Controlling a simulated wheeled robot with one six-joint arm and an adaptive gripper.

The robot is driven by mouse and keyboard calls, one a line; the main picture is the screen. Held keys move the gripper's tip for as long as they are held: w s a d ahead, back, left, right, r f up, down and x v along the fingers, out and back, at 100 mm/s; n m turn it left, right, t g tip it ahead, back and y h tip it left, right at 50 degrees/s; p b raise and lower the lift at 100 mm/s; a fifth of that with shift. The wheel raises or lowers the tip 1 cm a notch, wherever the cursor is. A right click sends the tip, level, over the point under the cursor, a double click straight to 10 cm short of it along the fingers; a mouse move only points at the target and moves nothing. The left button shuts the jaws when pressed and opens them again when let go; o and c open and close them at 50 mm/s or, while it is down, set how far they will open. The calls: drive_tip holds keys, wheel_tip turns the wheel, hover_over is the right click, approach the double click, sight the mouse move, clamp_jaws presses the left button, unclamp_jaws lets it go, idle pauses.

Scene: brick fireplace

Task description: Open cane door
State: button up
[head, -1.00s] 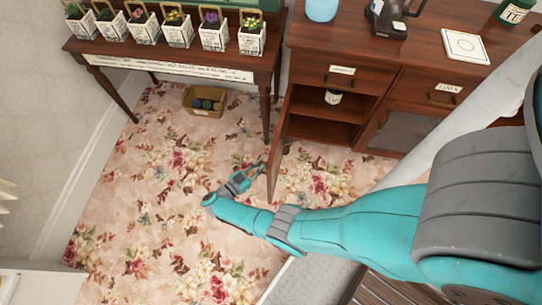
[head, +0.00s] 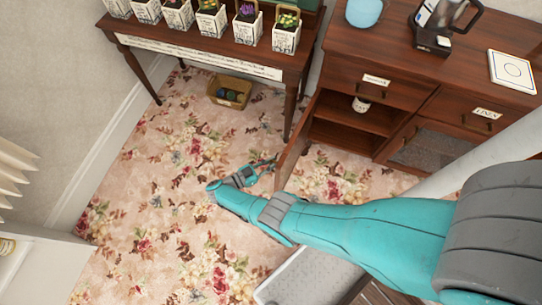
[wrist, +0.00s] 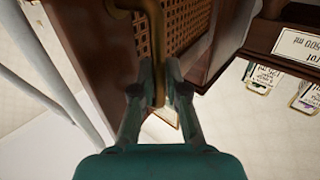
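The cane door (head: 293,148) stands swung out from the left bay of the dark wood cabinet (head: 395,65), seen nearly edge-on in the head view. Its woven cane panel (wrist: 188,25) and brass handle (wrist: 156,50) show in the wrist view. My gripper (head: 272,163) is at the door's outer face. In the wrist view my gripper's fingers (wrist: 159,80) are closed around the handle's bar, one on each side. The bay behind the door shows a shelf with a white labelled jar (head: 361,104).
A second cane door (head: 432,148) on the right is closed. A side table (head: 200,55) with several potted plants stands left, close to the door's swing side. Flowered carpet (head: 150,185) is open to the left.

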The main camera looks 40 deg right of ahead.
drive_tip(key=o, duration=0.3)
drive_tip(key=shift+w+a+r, duration=0.1)
drive_tip(key=shift+w+r, duration=0.1)
drive_tip(key=shift+r, duration=2.35)
drive_tip(key=shift+w+r, duration=0.15)
drive_tip(key=shift+r, duration=2.35)
drive_tip(key=s+a+f+g+y, duration=0.1)
drive_tip(key=s+f+y, duration=0.2)
drive_tip(key=f, duration=0.4)
drive_tip(key=shift+n, duration=0.4)
drive_tip(key=shift+w+a+f, duration=0.1)
drive_tip(key=shift+w+a, duration=1.15)
drive_tip(key=shift+w, duration=0.3)
drive_tip(key=shift+w+a+f, duration=0.1)
drive_tip(key=shift+w+a, duration=1.1)
drive_tip(key=shift+w, duration=0.3)
drive_tip(key=shift+w+a, duration=1.25)
drive_tip(key=shift+w, duration=0.3)
